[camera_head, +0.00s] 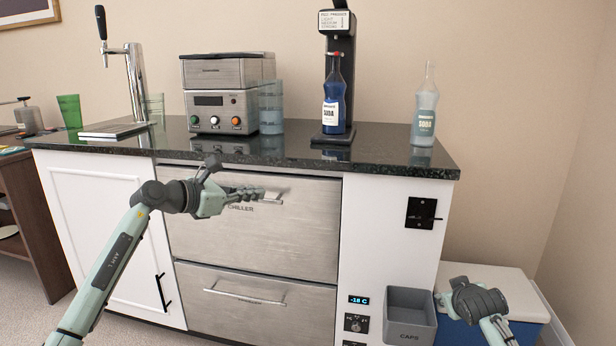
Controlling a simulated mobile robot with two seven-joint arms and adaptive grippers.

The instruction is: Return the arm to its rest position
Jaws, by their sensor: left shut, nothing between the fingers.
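My left arm comes in from the lower left. Its gripper (258,193) is shut and empty, pointing right in front of the upper chiller drawer (300,235). The fingers overlap the drawer's handle (274,201) in the picture; I cannot tell whether they touch it. The upper drawer's front sits level with the lower drawer (235,305) as far as I can see. My right arm's end (475,298) shows at the lower right, in front of a white-lidded blue cooler; its fingers are not clear.
The dark countertop (385,155) holds a beer tap (137,85), a steel appliance (215,95), a blue soda bottle (334,95) under a black dispenser and a pale soda bottle (425,105). A grey caps bin (409,310) sits right of the drawers, beside the cooler (525,320).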

